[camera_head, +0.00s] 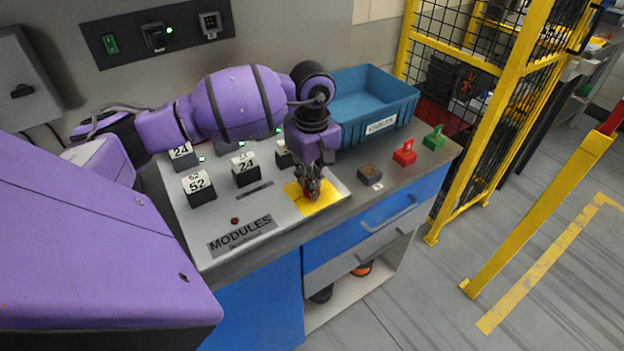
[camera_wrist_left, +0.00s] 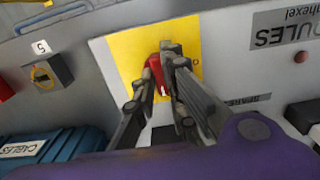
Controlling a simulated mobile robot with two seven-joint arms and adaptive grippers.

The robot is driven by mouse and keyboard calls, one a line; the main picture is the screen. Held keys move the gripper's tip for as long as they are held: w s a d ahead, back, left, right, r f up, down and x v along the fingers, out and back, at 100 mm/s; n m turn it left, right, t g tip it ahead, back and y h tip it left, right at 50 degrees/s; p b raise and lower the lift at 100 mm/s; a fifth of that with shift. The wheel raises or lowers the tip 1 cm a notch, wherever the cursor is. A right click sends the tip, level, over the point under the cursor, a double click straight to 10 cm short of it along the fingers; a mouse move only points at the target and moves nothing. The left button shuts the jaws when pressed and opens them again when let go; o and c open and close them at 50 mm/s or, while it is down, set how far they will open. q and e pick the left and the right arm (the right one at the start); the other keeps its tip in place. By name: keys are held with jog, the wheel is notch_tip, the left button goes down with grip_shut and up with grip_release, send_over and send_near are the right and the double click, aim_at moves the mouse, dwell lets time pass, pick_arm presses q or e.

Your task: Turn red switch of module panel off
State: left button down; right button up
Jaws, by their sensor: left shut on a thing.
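The module panel (camera_head: 211,219) is a light grey plate on the bench, marked "MODULES". Its red switch (camera_wrist_left: 154,68) sits on a yellow square (camera_wrist_left: 126,45) at the panel's right end. My left gripper (camera_head: 312,192) reaches down over the yellow square, and its fingers are shut on the red switch. In the left wrist view the fingers (camera_wrist_left: 160,80) lie on both sides of the red handle. The fingers hide most of the switch in the head view, and I cannot tell its setting. My right gripper is not in view.
Black numbered modules (camera_head: 199,189) stand on the panel. A blue "CABLES" bin (camera_head: 376,98) stands behind my left gripper. A small dark block (camera_head: 369,174), a red padlock-like piece (camera_head: 404,153) and a green one (camera_head: 434,138) sit at the right. A yellow fence (camera_head: 508,95) stands beyond.

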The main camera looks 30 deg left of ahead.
pick_arm(q)
jog(key=n, duration=0.3)
jog(key=shift+n, duration=0.4)
jog(key=n, duration=0.2)
jog(key=shift+n, duration=0.4)
jog(key=n, duration=0.2)
jog(key=shift+n, duration=0.4)
jog(key=n, duration=0.7)
jog(key=shift+p, duration=0.3)
jog(key=shift+n, duration=0.7)
